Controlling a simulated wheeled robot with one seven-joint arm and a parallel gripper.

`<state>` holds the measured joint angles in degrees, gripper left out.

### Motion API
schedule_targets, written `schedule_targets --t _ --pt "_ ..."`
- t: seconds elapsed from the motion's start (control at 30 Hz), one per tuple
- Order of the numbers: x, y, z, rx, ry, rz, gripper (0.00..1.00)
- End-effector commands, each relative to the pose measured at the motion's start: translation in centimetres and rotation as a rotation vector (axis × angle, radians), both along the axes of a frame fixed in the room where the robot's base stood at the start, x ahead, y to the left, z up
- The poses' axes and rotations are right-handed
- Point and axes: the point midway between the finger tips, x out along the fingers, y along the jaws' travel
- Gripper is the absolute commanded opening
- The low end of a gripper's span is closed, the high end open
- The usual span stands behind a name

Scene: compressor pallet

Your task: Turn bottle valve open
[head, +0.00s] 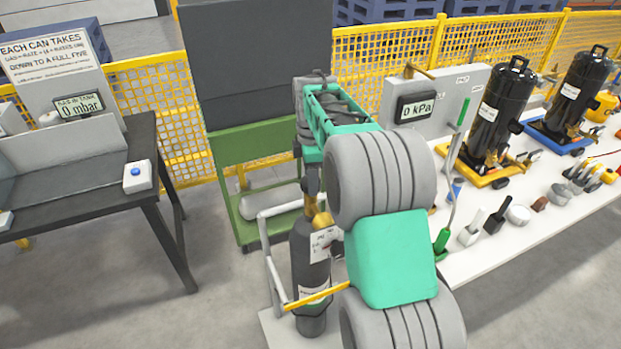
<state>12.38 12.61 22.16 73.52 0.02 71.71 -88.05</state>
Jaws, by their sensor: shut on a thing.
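A dark gas bottle (310,265) stands upright in a cart (272,258) with a grey tube frame and a yellow bar, left of my arm. A brass-coloured valve (322,219) shows at the bottle's top. My gripper (313,192) reaches down from above onto the bottle's top and is shut at the valve. The fingertips and the valve's handle are small and partly hidden, so how far the valve is turned cannot be seen.
A dark table (150,206) stands at the left. A white bench (530,225) at the right holds black compressors (500,110) and several tools. A green cart (235,185) and yellow fence (180,145) stand behind. Grey floor is free at front left.

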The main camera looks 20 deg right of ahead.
Motion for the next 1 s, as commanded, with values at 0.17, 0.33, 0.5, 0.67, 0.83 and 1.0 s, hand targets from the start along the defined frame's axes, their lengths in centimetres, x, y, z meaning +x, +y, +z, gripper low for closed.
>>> schedule_targets --t 0.17,0.33,0.5,0.67,0.83,1.0 --pt "0.1 0.1 0.1 0.000 -0.003 0.004 0.52" --pt "0.0 0.0 0.1 0.000 -0.002 0.002 0.65" --pt "0.0 0.0 0.0 0.000 -0.001 0.000 0.71" --pt "0.0 -0.1 0.2 0.000 -0.001 -0.001 0.71" --pt "0.1 -0.1 2.6 -0.001 -0.006 0.000 0.71" --pt "0.1 0.0 6.0 -0.001 -0.004 0.000 0.71"
